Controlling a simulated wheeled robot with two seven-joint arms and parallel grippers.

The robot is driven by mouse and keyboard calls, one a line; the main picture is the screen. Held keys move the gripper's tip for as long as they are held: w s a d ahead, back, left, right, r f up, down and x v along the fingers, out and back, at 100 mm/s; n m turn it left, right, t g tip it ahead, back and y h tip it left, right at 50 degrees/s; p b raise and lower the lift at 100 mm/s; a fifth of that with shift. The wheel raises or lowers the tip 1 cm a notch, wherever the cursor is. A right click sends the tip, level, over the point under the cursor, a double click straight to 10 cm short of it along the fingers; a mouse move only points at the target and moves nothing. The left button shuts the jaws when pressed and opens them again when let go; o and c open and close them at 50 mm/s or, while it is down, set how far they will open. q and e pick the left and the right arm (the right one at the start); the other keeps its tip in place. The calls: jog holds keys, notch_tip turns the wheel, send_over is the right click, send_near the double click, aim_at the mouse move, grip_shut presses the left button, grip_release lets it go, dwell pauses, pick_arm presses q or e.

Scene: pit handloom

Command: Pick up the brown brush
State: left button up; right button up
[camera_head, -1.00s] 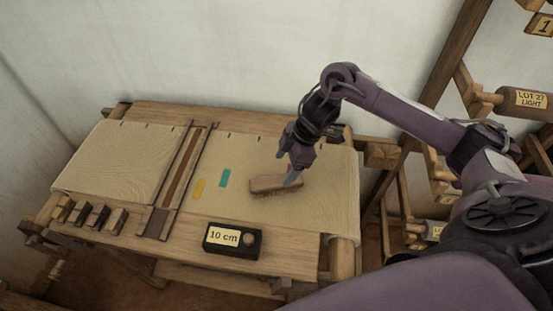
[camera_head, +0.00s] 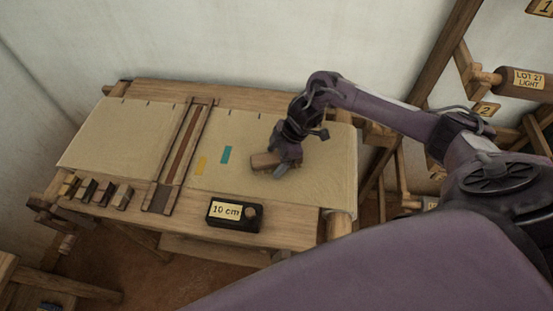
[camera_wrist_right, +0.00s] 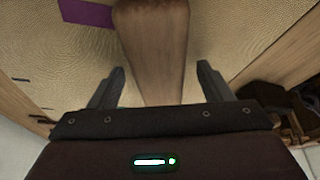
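The brown brush (camera_head: 264,160) lies on the cream cloth of the loom, right of the teal and yellow marks. My right gripper (camera_head: 282,170) is down at the right end of the brush and hides that end in the head view. In the right wrist view the brush's wooden back (camera_wrist_right: 155,45) runs between the two fingers of my right gripper (camera_wrist_right: 160,70). The fingers are apart, with a gap on each side of the wood, wider near the left finger's base. My left gripper is not in view.
A black box marked "10 cm" (camera_head: 234,213) stands on the loom's front beam. Several small wooden blocks (camera_head: 101,192) sit at the front left. A wooden bar (camera_head: 182,155) crosses the cloth left of the marks. A rack with labelled rolls (camera_head: 521,82) stands at right.

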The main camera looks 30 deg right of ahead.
jog(key=c, duration=0.9)
jog(key=shift+c, duration=0.7)
jog(key=shift+r, duration=0.15)
